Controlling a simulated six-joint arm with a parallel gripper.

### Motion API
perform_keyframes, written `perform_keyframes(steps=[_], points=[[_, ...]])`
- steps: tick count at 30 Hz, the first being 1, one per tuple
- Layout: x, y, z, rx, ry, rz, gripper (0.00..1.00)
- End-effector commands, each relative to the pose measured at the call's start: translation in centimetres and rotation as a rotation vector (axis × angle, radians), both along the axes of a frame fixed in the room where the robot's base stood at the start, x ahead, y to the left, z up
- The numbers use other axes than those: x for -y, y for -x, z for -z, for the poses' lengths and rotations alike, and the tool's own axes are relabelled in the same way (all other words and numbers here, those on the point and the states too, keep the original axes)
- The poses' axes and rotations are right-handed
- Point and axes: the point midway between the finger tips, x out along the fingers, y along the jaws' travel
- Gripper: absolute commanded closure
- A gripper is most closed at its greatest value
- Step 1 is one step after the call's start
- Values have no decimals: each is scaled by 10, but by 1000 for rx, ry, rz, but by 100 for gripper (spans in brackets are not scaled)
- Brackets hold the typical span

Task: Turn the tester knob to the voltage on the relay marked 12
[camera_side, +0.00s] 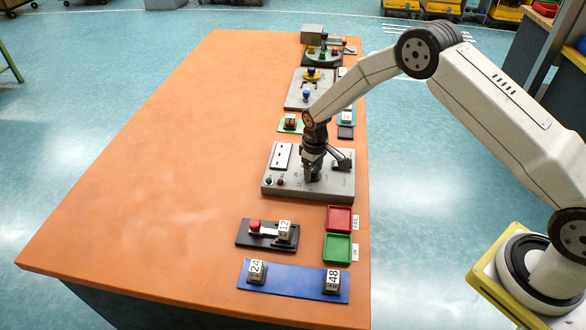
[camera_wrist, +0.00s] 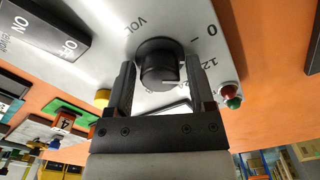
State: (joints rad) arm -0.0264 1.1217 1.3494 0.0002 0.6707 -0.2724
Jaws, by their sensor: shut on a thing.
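The tester (camera_side: 340,181) is a grey box on the orange bench. My gripper (camera_side: 310,177) points down at its top and hides the knob in the side view. In the wrist view, the round black knob (camera_wrist: 158,62) sits between the two fingers of my gripper (camera_wrist: 161,75), which are shut on it. The relay marked 12 (camera_side: 284,230) stands on a dark base beside a red-knobbed part (camera_side: 254,227).
The blue plate (camera_side: 296,282) holds relays marked 24 (camera_side: 257,271) and 48 (camera_side: 332,280). A red tray (camera_side: 340,218) and green tray (camera_side: 337,248) lie at the right edge. The tester has a switch (camera_side: 282,156) and small lamps (camera_wrist: 231,97). The bench's left side is clear.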

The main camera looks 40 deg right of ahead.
Motion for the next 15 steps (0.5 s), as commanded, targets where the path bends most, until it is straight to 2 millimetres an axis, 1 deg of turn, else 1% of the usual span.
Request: perform_keyframes(steps=[6,15], points=[[0,0,-1,1,0,104,89],[0,0,-1,1,0,144,89]])
